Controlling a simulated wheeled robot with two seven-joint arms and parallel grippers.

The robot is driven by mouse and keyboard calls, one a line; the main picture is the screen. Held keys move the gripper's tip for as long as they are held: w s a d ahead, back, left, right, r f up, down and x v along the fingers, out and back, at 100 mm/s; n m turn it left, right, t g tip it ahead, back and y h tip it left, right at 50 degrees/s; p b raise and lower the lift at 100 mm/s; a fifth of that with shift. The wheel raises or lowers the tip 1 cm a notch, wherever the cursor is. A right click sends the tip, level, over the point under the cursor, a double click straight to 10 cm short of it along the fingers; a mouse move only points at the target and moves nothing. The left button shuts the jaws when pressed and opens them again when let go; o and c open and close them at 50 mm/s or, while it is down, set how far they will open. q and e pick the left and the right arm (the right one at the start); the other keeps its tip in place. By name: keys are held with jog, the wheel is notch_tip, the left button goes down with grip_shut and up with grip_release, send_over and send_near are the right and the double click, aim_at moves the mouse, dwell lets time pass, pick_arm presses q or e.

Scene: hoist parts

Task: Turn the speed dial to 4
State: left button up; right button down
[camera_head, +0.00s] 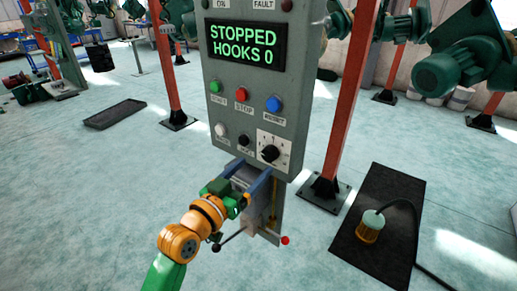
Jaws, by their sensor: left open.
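The speed dial (270,153) is a black knob on a white scale plate at the lower right of the grey control panel (224,79). The scale marks are too small to read. The panel's screen (246,45) shows "STOPPED HOOKS 0" in green. My left gripper (250,175) is open, with blue fingers just below the panel's lower edge, left of and below the dial. Nothing shows between its fingers. My right gripper is not in view.
Green (215,87), red (242,94) and blue (274,104) buttons sit above the dial. A white button (221,129) and a smaller black knob (244,140) are to its left. A red-tipped lever (285,240) sticks out below. A dark mat (395,200) lies right.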

aim_at(267, 157)
pick_arm(q)
jog(key=w+d, duration=0.3)
jog(key=shift+w+d+r, duration=0.1)
jog(key=shift+d, duration=0.1)
jog(key=shift+w, duration=0.55)
jog(key=shift+c, duration=0.4)
grip_shut()
jog(key=shift+f, duration=0.2)
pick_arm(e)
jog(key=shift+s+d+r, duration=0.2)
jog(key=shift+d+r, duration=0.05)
pick_arm(q)
jog(key=shift+m, duration=0.3)
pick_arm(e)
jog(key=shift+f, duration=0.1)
pick_arm(q)
jog(key=m+b, duration=0.1)
jog(key=m, duration=0.2)
jog(key=shift+f, duration=0.1)
jog(key=shift+m+h+b, duration=0.3)
jog(key=shift+m+b, duration=0.25)
jog(key=shift+m, duration=1.55)
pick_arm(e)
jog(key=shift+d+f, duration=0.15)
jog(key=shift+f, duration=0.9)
